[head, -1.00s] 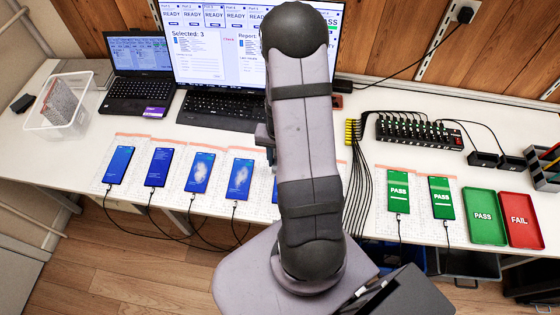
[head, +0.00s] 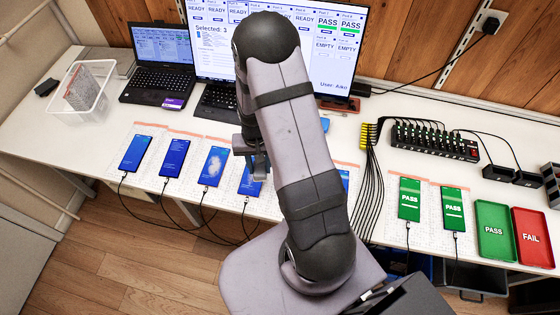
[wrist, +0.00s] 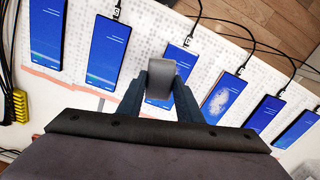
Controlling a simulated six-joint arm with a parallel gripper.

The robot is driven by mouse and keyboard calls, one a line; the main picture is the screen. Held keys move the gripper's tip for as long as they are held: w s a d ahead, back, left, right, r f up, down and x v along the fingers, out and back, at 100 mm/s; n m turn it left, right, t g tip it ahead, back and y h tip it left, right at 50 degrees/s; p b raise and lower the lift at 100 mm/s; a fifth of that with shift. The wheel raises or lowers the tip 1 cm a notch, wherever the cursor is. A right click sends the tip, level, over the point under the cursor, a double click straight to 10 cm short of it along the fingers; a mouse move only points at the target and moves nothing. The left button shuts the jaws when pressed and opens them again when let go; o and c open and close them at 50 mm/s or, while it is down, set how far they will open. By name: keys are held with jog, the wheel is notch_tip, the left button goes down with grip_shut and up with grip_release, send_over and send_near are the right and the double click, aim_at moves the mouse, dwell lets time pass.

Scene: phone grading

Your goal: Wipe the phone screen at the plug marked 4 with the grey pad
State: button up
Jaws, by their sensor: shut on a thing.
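My gripper (wrist: 162,78) is shut on the grey pad (wrist: 161,72) in the wrist view. The pad is over the middle of the fourth phone (wrist: 180,55) from the left in the head view, where that phone (head: 249,182) shows beside my gripper (head: 259,165). The pad and fingers hide its middle; the visible parts of its blue screen look clean. I cannot tell whether the pad touches the glass. A cable plug (wrist: 189,40) sits at the phone's end; its number is too small to read.
The neighbouring phone (head: 213,165) has a whitish smudge, also seen in the wrist view (wrist: 221,98). More blue phones lie in the row on both sides, with cables along the front edge. Two green PASS phones, a PASS tray (head: 492,230) and a FAIL tray (head: 533,235) are at right.

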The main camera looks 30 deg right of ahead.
jog(key=shift+w+a+r+m, duration=0.15)
jog(key=shift+w+a+m, duration=0.4)
jog(key=shift+w, duration=0.3)
jog(key=shift+w+a+r+m, duration=0.15)
jog(key=shift+w+a+m, duration=0.25)
jog(key=shift+w+m, duration=0.35)
jog(key=shift+w+a+r+m, duration=0.15)
jog(key=shift+w+a+m, duration=0.35)
jog(key=shift+w, duration=0.45)
jog(key=shift+f, duration=0.15)
